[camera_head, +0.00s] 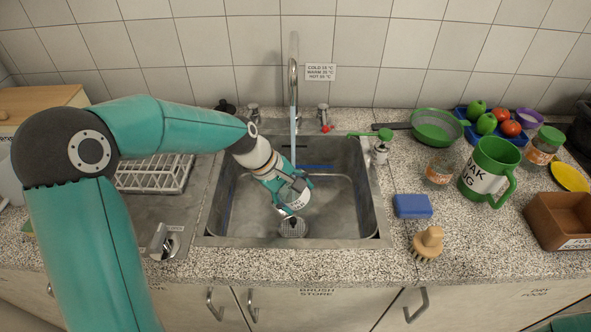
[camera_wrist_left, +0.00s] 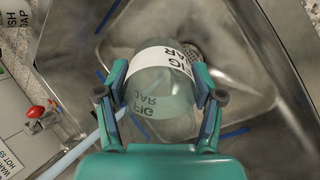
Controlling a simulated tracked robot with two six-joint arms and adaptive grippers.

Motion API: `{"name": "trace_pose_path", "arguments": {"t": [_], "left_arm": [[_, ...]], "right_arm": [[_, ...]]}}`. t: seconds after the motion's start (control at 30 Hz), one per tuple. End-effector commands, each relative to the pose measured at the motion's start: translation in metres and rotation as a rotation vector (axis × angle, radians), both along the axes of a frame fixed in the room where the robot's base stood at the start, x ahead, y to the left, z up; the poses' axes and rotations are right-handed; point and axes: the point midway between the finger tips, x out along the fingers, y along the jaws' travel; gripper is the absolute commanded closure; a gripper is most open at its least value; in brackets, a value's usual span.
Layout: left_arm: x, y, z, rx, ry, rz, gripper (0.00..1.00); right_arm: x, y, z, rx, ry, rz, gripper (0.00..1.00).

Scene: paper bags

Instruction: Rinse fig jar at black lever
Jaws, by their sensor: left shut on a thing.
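My left gripper (camera_head: 292,190) reaches into the metal sink (camera_head: 348,215) and is shut on the fig jar (camera_head: 297,203). In the left wrist view the clear jar (camera_wrist_left: 160,92), with a white label reading FIG JAR, sits between both fingers. The jar is tilted, above the drain. The tall spout (camera_head: 293,72) pours a pale stream (camera_head: 293,125) down towards the gripper. In the left wrist view the stream (camera_wrist_left: 72,152) passes by the left finger; I cannot tell whether it touches the jar. A dark fitting (camera_head: 225,107) stands left of the spout, its shape unclear. My right gripper is out of view.
A red-handled tap (camera_head: 324,118) stands right of the spout. Right of the sink are a soap pump (camera_head: 380,150), a blue sponge (camera_head: 412,205), a brush (camera_head: 428,243) and a green mug (camera_head: 489,168). A dish rack (camera_head: 155,175) stands left.

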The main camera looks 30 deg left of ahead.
Motion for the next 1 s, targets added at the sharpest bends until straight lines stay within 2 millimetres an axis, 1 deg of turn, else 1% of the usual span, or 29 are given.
{"name": "trace_pose_path", "arguments": {"t": [0.47, 0.57, 1.0], "left_arm": [[-0.002, 0.0, 0.003, 0.0, -0.001, 0.001, 0.73], [-0.007, -0.002, 0.008, 0.001, -0.002, 0.0, 0.73], [-0.039, -0.012, 0.036, 0.0, -0.001, -0.001, 0.73]], "right_arm": [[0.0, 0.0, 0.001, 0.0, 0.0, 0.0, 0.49], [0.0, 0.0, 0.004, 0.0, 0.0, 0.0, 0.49], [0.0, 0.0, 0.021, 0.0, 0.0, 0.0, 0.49]]}}
